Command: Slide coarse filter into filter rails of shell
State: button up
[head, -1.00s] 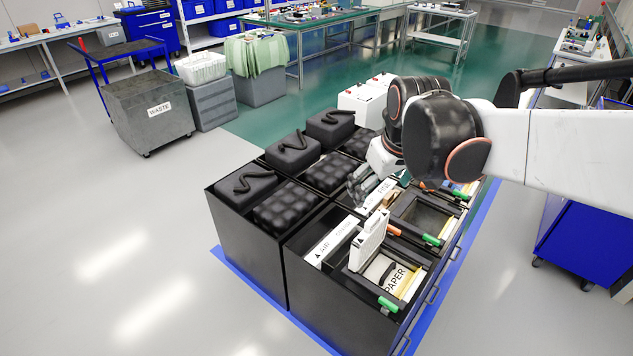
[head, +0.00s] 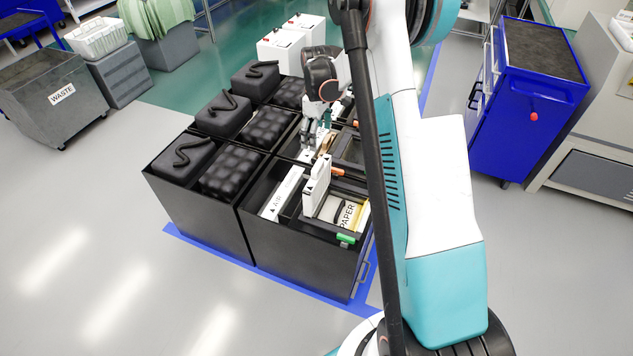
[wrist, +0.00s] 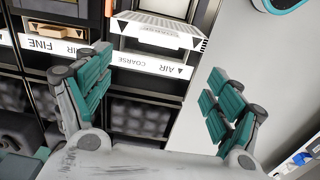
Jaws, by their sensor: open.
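A strip marked AIR FINE (wrist: 55,45) lies in the neighbouring compartment. A PAPER packet (head: 347,215) lies beside the slab. Black padded bins (head: 230,172) adjoin on the left. White boxes (head: 290,45) stand behind. Open floor lies in front and left.

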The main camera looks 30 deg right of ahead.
aim_at(318, 165)
jog(key=f, duration=0.3)
jog(key=f+b, duration=0.1)
jog(key=f, duration=0.2)
jog(key=f+b, duration=0.1)
jog(key=f, duration=0.3)
jog(key=shift+w+d, duration=0.1)
jog(key=shift+d, duration=0.2)
jog(key=shift+f+b, duration=1.5)
jog(key=shift+f, duration=1.05)
jog(key=c, duration=1.8)
jog(key=shift+r, duration=0.1)
jog(key=shift+r, duration=0.1)
